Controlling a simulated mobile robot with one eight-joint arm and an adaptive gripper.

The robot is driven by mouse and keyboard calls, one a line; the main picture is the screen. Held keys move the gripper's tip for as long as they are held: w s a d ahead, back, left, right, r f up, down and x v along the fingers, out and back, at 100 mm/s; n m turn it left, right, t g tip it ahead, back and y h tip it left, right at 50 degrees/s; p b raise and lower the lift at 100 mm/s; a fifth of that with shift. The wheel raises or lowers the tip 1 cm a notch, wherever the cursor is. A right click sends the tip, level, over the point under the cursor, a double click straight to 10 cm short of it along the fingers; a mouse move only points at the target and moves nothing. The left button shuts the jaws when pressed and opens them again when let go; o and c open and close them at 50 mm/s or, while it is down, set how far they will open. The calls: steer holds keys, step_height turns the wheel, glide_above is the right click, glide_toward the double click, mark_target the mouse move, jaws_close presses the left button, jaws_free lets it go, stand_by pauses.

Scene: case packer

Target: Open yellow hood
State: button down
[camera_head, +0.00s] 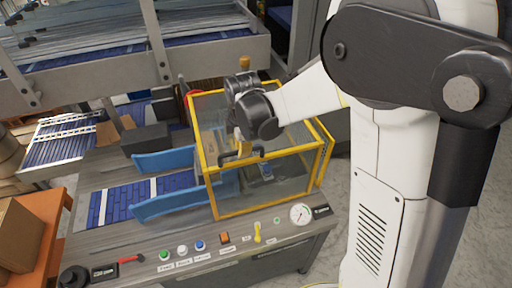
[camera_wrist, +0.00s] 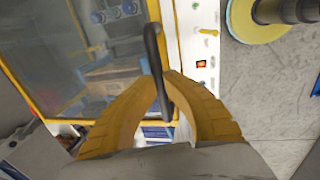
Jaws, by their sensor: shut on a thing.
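The yellow hood (camera_head: 210,188) is a yellow-framed box with clear panels, standing on the machine's grey top in the head view. Its frame and clear panel also show at the left of the wrist view (camera_wrist: 75,50). A black handle (camera_head: 243,155) is on its front upper edge. In the wrist view the handle (camera_wrist: 153,50) runs between the two yellow fingers of my gripper (camera_wrist: 172,95). The gripper is shut on the handle. The hood looks closed in the head view. My wrist hides part of its top.
A control panel with buttons (camera_head: 181,250), a yellow lever (camera_head: 257,233) and a gauge (camera_head: 300,214) lies in front of the hood. Blue guides (camera_head: 165,203) and a roller belt run in from the left. A cardboard box (camera_head: 20,232) stands at the far left.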

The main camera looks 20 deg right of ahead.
steer(key=a+b, duration=0.2)
steer(key=a, duration=3.4)
steer(key=shift+a+b, duration=0.25)
steer(key=shift+b, duration=0.1)
steer(key=shift+f, duration=0.1)
steer(key=c, duration=1.4)
jaws_free()
steer(key=r, duration=0.4)
steer(key=s+r, duration=0.1)
steer(key=r, duration=0.3)
steer(key=s+r, duration=0.1)
steer(key=r, duration=0.2)
steer(key=shift+s+r, duration=0.2)
steer(key=shift+r, duration=0.2)
